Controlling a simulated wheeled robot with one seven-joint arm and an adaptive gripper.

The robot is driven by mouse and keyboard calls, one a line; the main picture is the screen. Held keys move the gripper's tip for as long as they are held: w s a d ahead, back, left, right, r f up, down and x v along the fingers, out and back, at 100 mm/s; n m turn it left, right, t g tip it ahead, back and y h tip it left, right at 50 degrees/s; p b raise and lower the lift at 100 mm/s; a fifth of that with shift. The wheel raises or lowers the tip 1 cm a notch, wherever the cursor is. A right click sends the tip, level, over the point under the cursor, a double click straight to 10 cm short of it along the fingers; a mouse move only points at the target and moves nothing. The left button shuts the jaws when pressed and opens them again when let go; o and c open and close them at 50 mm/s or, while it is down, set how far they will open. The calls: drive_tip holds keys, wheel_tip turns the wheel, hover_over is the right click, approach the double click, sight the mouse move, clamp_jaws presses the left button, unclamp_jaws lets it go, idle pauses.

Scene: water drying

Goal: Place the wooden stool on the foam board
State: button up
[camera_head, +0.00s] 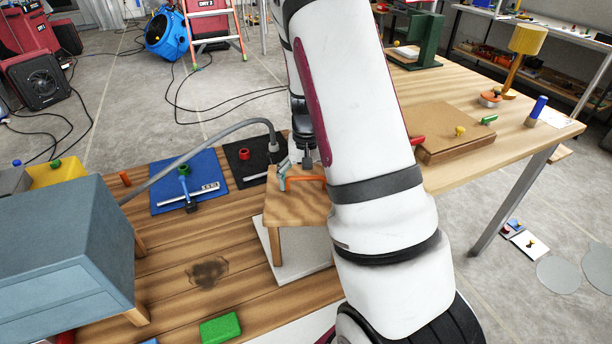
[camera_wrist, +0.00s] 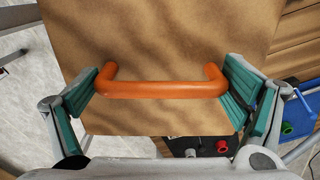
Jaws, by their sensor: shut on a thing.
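The wooden stool (camera_head: 285,209) has a flat square top with an orange handle (camera_wrist: 165,89). It appears upright over the pale foam board (camera_head: 303,262) on the wooden table. One front leg shows above the board; I cannot tell whether the legs touch it. My gripper (camera_head: 304,176) is at the stool top. In the wrist view my gripper (camera_wrist: 164,92) has its green-padded fingers at the two ends of the handle, shut on it. My white arm hides the stool's right side and part of the board.
A grey-blue box (camera_head: 65,250) stands left. A grey hose (camera_head: 200,143) arches nearby. A green block (camera_head: 220,328) lies in front. The table's front left middle is mostly clear.

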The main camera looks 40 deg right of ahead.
drive_tip(key=shift+f, duration=0.1)
drive_tip(key=o, duration=1.7)
drive_tip(key=shift+f, duration=0.1)
drive_tip(key=shift+c, duration=0.2)
